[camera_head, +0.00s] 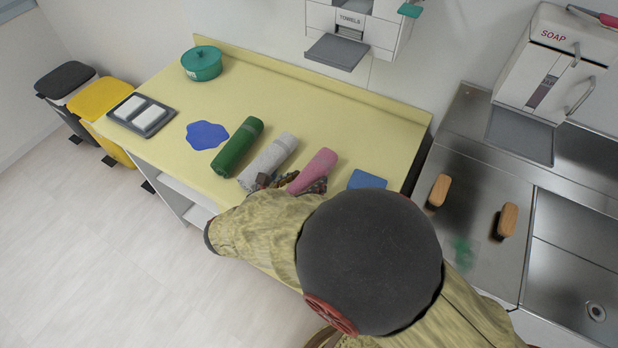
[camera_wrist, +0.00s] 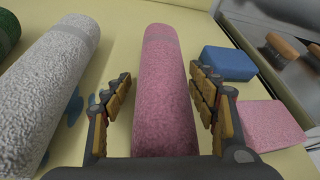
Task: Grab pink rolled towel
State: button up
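The pink rolled towel (camera_head: 317,168) lies on the yellow counter, between a white-grey rolled towel and a blue block. In the wrist view the pink towel (camera_wrist: 165,85) runs lengthwise away from me, between the two fingers. My gripper (camera_wrist: 162,95) is open, with one finger on each side of the towel. A gap shows between the left finger and the towel; the right finger is closer to it. In the head view my gripper (camera_head: 290,182) is at the near end of the towel and partly hidden by my arm.
A white-grey rolled towel (camera_head: 268,160) and a green one (camera_head: 238,146) lie to the left. A blue block (camera_wrist: 229,63) and a pink block (camera_wrist: 270,124) lie to the right. A blue puddle (camera_head: 207,135), tray (camera_head: 165,122) and green pot (camera_head: 202,64) are farther left. The sink is right.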

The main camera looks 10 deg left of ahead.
jog(key=c, duration=0.9)
jog(key=shift+r, duration=0.15)
